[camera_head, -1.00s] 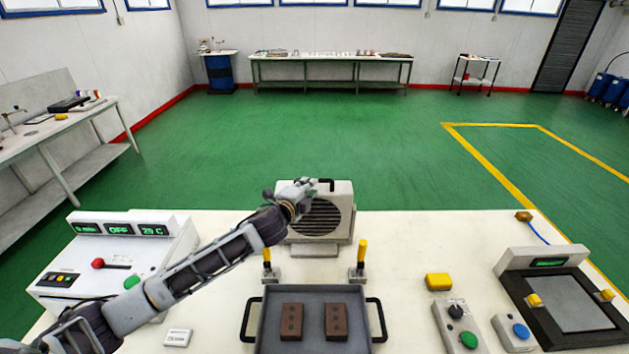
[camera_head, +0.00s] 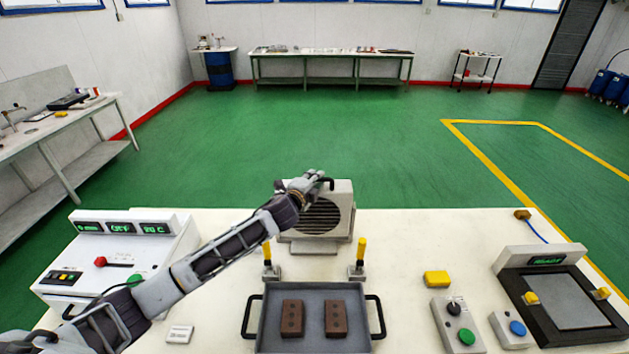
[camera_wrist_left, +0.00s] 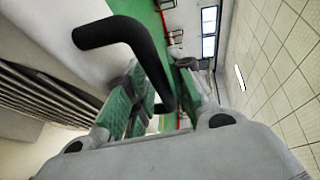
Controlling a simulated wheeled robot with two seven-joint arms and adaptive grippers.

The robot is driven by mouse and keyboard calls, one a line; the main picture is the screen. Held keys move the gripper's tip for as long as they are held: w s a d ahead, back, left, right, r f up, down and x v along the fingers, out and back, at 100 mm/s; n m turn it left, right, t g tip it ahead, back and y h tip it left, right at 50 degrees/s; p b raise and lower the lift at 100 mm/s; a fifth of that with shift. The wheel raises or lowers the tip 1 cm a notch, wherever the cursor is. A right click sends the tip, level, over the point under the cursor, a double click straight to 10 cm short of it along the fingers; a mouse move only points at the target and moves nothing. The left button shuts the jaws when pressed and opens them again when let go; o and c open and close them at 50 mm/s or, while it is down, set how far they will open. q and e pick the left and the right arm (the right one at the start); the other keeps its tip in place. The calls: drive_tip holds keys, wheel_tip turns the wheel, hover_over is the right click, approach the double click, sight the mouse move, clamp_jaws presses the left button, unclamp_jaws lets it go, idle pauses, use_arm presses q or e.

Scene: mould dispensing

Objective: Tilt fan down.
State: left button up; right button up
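The fan (camera_head: 342,198) is a pale box with a dark slatted round grille, standing at the back edge of the white table. A black bent handle (camera_head: 330,183) sits on its top. My left gripper (camera_head: 314,178) is at the fan's top, beside the handle, and covers its upper left part. In the left wrist view, the black handle (camera_wrist_left: 112,30) reaches in between the green-padded fingers of the left gripper (camera_wrist_left: 165,75). Firm contact cannot be told. My right gripper is not in view.
A grey tray (camera_head: 262,318) with two brown blocks stands in front of the fan, behind it two yellow-topped clamps (camera_head: 362,252). Button boxes (camera_head: 457,325) and a black-framed device (camera_head: 548,258) are at right.

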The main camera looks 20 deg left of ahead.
use_arm(q)
clamp_jaws()
drive_tip(key=shift+f, duration=0.1)
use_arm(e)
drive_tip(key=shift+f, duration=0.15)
